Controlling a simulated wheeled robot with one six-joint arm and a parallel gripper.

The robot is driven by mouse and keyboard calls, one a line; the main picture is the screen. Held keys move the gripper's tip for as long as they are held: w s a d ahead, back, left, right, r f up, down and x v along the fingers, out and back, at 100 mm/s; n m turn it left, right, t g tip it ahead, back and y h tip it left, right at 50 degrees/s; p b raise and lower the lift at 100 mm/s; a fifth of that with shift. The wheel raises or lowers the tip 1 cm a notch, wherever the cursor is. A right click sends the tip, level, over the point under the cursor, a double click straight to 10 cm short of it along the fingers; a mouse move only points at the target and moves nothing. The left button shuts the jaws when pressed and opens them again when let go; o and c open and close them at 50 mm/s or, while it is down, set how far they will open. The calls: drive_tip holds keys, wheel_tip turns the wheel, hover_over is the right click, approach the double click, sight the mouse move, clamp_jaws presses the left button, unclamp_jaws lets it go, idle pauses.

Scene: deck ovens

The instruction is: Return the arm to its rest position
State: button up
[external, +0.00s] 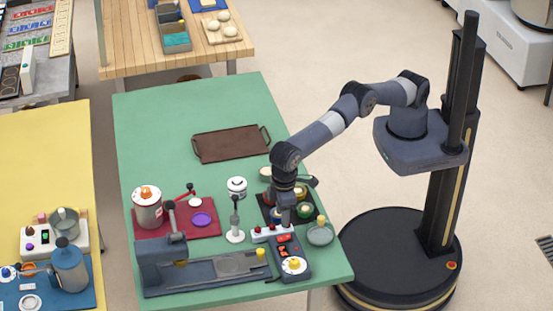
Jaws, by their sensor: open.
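My arm reaches from the column on the right over the green table (155,110). The gripper is open. Its fingertips are small and partly lost among the pots, so I cannot tell whether they touch anything.
A brown tray (231,144) lies behind the gripper. A red mat (210,229) holds a canister (147,208). The table's back left is clear.

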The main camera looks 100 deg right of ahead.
wheel_tip(320, 180, down, 8)
drive_tip(key=shift+w+r+p, duration=0.1)
drive_tip(key=shift+w+p, duration=0.05)
drive_tip(key=shift+p, duration=0.5)
drive_tip(key=shift+s+t+b, duration=0.3)
drive_tip(key=shift+t+b, duration=0.25)
drive_tip(key=shift+t, duration=0.45)
drive_tip(key=shift+s+t+b, duration=0.25)
drive_tip(key=shift+t+b, duration=0.3)
drive_tip(key=shift+t, duration=0.45)
drive_tip(key=shift+s+r, duration=0.1)
drive_tip(key=shift+r, duration=0.05)
drive_tip(key=b+v, duration=0.3)
drive_tip(key=v, duration=0.8)
drive_tip(key=g+p, duration=0.1)
drive_tip(key=p, duration=0.2)
hover_over(281, 238)
drive_tip(key=f, duration=0.8)
drive_tip(key=shift+s+a+f, duration=0.1)
drive_tip(key=shift+s+f, duration=0.05)
drive_tip(key=shift+s, duration=0.25)
